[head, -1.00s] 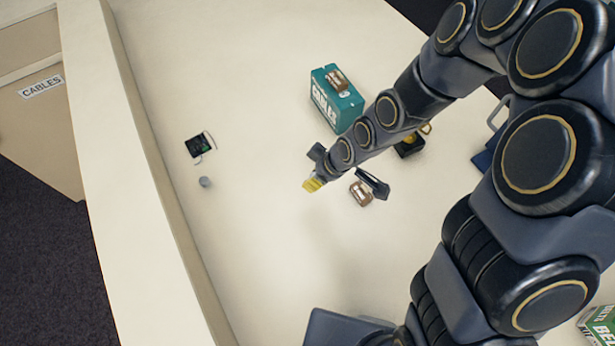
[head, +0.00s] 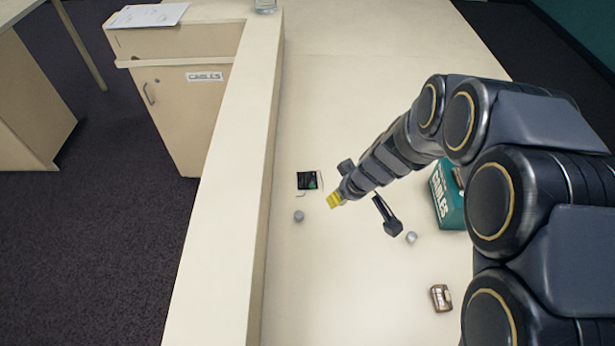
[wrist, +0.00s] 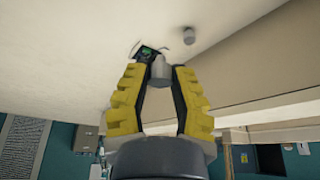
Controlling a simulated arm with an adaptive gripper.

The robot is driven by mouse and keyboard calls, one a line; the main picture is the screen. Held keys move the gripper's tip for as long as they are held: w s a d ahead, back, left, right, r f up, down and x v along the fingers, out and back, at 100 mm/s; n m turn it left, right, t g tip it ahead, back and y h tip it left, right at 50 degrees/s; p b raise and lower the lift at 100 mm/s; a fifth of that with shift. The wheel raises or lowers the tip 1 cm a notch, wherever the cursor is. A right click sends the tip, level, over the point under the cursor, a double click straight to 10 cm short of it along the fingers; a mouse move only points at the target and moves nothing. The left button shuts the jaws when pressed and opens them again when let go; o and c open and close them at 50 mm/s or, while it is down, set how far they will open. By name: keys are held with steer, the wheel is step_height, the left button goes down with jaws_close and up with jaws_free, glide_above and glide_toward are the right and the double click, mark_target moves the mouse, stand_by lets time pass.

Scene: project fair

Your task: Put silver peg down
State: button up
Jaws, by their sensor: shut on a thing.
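My gripper (wrist: 160,80) is shut on a silver peg (wrist: 159,71), a small grey cylinder between the yellow finger pads in the wrist view. In the head view my gripper (head: 335,200) is over the pale tabletop, just right of a small black device; the held peg cannot be made out there. A grey peg (head: 299,216) stands on the table left of my gripper and also shows in the wrist view (wrist: 189,36). Another silvery round piece (head: 411,237) is on the table to the right.
The black device (head: 307,180) with a green part and thin wires lies close by. A brown item (head: 441,297) lies at lower right. A raised ledge (head: 225,180) bounds the table's left side; its lower middle is clear.

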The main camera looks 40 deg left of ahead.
steer(key=s+a, duration=0.2)
steer(key=a, duration=0.2)
glide_toward(305, 178)
steer(key=shift+a+f+n, duration=0.3)
steer(key=shift+a+f, duration=0.55)
steer(key=shift+f, duration=0.1)
steer(key=shift+w+a+f, duration=0.35)
steer(key=shift+a+f, duration=0.1)
steer(key=shift+f, duration=0.15)
steer(key=shift+w+f, duration=0.1)
steer(key=shift+f, duration=1.5)
steer(key=shift+f, duration=0.15)
steer(key=o, duration=0.7)
